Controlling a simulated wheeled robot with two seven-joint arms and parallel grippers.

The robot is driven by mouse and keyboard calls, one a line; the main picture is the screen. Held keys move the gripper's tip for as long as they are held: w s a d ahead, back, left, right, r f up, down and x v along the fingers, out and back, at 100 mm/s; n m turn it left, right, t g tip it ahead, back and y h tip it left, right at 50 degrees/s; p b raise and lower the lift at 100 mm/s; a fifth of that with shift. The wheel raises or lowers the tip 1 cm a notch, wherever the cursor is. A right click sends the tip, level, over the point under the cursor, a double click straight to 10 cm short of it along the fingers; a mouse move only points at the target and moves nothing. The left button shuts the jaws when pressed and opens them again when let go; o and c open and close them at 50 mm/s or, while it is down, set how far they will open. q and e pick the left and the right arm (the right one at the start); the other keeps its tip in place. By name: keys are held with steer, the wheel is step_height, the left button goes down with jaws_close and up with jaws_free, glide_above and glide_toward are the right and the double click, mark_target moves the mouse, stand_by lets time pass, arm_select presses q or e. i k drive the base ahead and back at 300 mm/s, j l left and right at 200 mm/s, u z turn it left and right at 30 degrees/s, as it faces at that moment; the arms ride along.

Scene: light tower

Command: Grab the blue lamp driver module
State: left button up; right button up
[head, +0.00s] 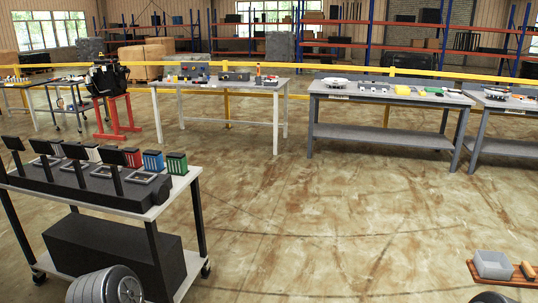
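The blue module (153,160) stands upright on the top of a cart at the left. A red module (132,157) is on its left and a green module (176,162) on its right. Pale modules stand further left in the same row, partly hidden by black upright panels. The blue module's lower part is close to a black block with framed openings; I cannot tell whether it touches it. Neither of my grippers is in view.
The wheeled cart (150,212) has a large dark box (110,248) on its lower shelf. A reddish board (507,281) with a grey bin (492,264) is at the lower right. Workbenches (390,98) line the back before a yellow rail. The middle floor is clear.

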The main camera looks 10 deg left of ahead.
mark_target(153, 160)
steer(key=i+u, duration=0.2)
steer(key=i, duration=0.25)
steer(key=i+l+u, duration=0.2)
steer(key=i, duration=0.2)
steer(key=i+l+u, duration=0.15)
steer(key=i, duration=0.25)
steer(key=i+l+u, duration=0.2)
steer(key=i, duration=0.2)
steer(key=i+l+u, duration=0.2)
steer(key=u, duration=0.2)
steer(key=i+l+u, duration=0.5)
steer(key=u, duration=0.25)
steer(key=i+l+u, duration=0.1)
steer(key=l+u, duration=0.25)
steer(key=l, duration=0.15)
steer(key=i+l+u, duration=0.1)
steer(key=l+u, duration=0.95)
steer(key=l, duration=0.55)
steer(key=k, duration=0.05)
